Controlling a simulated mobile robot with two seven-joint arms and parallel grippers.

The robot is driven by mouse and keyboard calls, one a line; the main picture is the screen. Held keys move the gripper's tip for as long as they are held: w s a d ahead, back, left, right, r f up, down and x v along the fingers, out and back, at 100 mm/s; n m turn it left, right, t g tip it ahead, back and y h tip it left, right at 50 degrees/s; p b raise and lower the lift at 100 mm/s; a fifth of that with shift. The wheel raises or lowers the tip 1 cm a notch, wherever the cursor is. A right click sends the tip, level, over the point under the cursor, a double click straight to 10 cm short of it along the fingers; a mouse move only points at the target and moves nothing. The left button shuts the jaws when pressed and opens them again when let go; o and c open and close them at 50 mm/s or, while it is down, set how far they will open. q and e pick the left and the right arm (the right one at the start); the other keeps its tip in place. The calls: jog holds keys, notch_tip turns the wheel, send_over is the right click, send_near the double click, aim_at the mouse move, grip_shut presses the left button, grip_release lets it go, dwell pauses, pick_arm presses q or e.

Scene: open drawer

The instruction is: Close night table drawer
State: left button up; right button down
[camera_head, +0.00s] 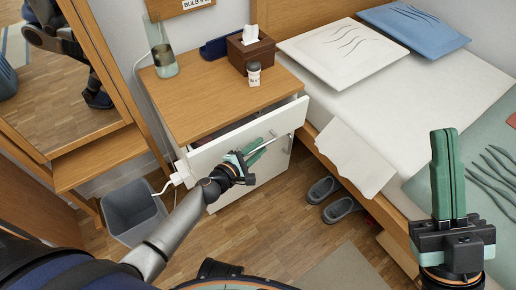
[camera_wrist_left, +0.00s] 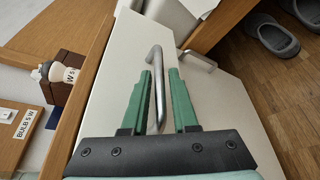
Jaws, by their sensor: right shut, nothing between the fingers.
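The night table (camera_head: 215,95) has a wooden top and white drawer fronts. Its upper drawer (camera_head: 217,154) stands partly open, with a dark gap showing behind its front. The drawer's metal handle (camera_wrist_left: 155,62) is a bent bar. My left gripper (camera_head: 262,146) is at the drawer front. In the left wrist view its green fingers (camera_wrist_left: 160,72) are open and apart, with the handle between them; I cannot tell whether they touch it. My right gripper (camera_head: 444,133) is shut and empty, raised in front of the bed, away from the drawer.
Slippers (camera_head: 335,200) lie on the floor beside the bed (camera_head: 345,110).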

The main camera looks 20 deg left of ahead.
pick_arm(q)
grip_shut()
jog(key=shift+f, duration=0.1)
dwell(1.4)
